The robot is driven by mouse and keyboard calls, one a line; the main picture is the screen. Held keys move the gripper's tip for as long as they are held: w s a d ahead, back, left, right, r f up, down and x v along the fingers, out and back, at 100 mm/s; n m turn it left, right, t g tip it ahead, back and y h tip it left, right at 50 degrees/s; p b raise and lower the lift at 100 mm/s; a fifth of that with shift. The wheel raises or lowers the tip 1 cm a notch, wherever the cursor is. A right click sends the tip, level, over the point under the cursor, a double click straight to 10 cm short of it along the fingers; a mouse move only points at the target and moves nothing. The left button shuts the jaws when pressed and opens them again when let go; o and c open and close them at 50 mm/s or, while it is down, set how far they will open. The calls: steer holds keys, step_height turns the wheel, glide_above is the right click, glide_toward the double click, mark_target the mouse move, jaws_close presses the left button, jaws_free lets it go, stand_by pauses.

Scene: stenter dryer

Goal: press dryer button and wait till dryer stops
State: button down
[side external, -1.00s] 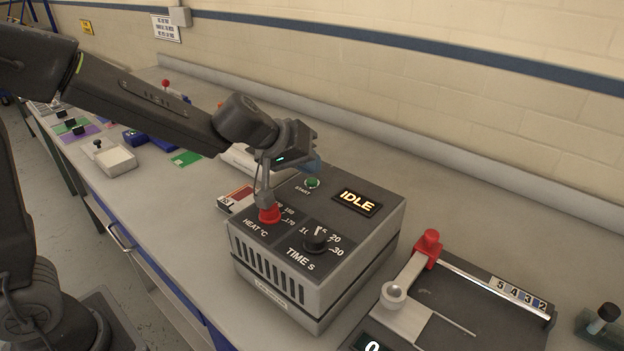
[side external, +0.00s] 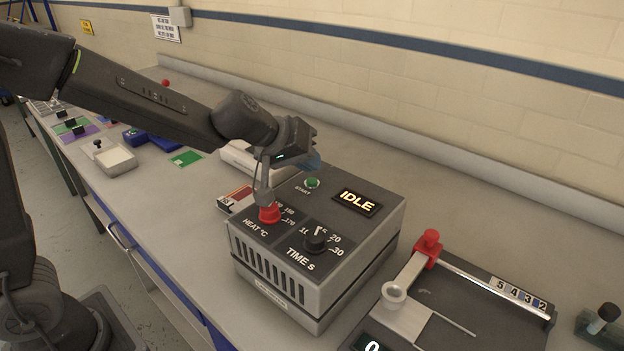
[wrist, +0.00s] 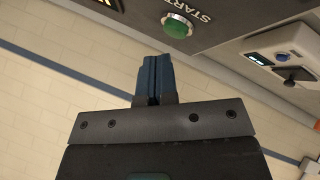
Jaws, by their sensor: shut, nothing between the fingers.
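The dryer (side external: 350,250) is a grey box on the bench with a dark sloped top. Its green start button (side external: 312,183) sits at the back of the top and also shows in the wrist view (wrist: 177,26). The lit display (side external: 357,202) reads IDLE. My gripper (side external: 314,165) is shut and empty, its blue fingertips just behind the button in the side view. In the wrist view the closed blue fingers (wrist: 153,62) point towards the button, with a gap in the picture. How far apart they are in depth I cannot tell.
A red heat knob (side external: 269,213) stands below my wrist, close to a grey part hanging there; whether they touch is unclear. A black time knob (side external: 316,240) is beside it. A dark device with a red-handled slider (side external: 428,243) stands at right. The wall is behind.

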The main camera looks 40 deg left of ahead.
mark_target(310, 179)
steer(key=shift+r, duration=2.5)
steer(key=shift+s, duration=0.1)
steer(key=s+a+f+m+g+y, duration=0.1)
steer(key=s+a+m, duration=0.1)
steer(key=s, duration=1.1)
steer(key=s+a+f+m+g+y, duration=0.1)
steer(key=s+a+m+g, duration=0.1)
steer(key=s, duration=1.1)
steer(key=shift+a+m+y, duration=0.4)
steer(key=shift+a+m, duration=0.3)
steer(key=shift+a, duration=0.5)
steer(key=shift+w, duration=0.1)
